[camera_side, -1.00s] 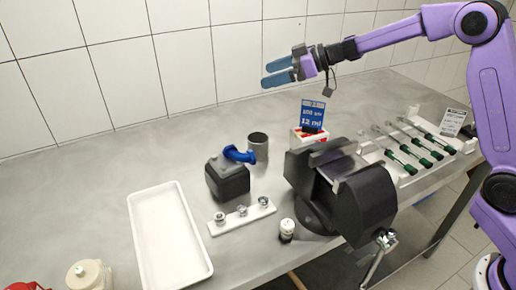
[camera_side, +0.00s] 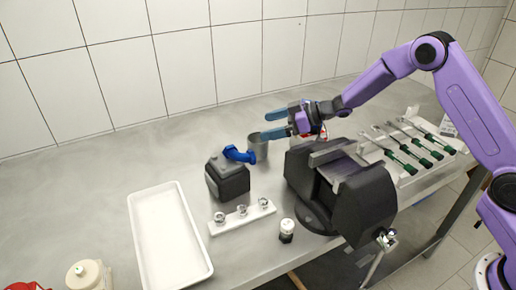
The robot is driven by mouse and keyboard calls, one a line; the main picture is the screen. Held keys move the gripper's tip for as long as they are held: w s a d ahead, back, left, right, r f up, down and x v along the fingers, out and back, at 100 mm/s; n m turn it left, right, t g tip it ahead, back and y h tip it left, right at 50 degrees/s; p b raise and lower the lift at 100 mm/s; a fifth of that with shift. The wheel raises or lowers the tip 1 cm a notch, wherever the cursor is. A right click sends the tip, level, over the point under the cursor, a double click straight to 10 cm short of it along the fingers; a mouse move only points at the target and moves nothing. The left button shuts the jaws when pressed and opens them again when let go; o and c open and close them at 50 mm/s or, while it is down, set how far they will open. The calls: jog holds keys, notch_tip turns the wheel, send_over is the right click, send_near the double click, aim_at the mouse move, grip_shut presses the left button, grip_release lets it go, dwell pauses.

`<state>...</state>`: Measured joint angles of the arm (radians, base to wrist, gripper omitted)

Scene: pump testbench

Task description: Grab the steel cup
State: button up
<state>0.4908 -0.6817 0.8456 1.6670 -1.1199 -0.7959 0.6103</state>
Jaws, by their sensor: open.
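The steel cup (camera_side: 258,150) is a grey metal cylinder standing upright on the grey bench, behind and right of a dark pump block with a blue elbow. My gripper (camera_side: 267,125) has two blue fingers that point left. It is open, with no object seen between the fingers. In this view the fingertips lie at the cup's upper right edge, and the lower finger overlaps the right part of its rim. I cannot tell whether they touch it.
The dark pump block (camera_side: 228,182) with its blue elbow (camera_side: 238,154) stands close left of the cup. A large black vise (camera_side: 345,195) stands to the right. A white tray (camera_side: 205,262), a white strip with fittings (camera_side: 228,226) and a wrench rack (camera_side: 408,181) are around. The back left bench is clear.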

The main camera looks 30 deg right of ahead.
aim_at(258, 147)
notch_tip(258, 147, down, 4)
jog(key=shift+r, duration=0.25)
jog(key=shift+x, duration=1)
jog(key=shift+w+a+f, duration=0.2)
jog(key=shift+a+f, duration=0.1)
jog(key=shift+a, duration=0.1)
jog(key=c, duration=1.1)
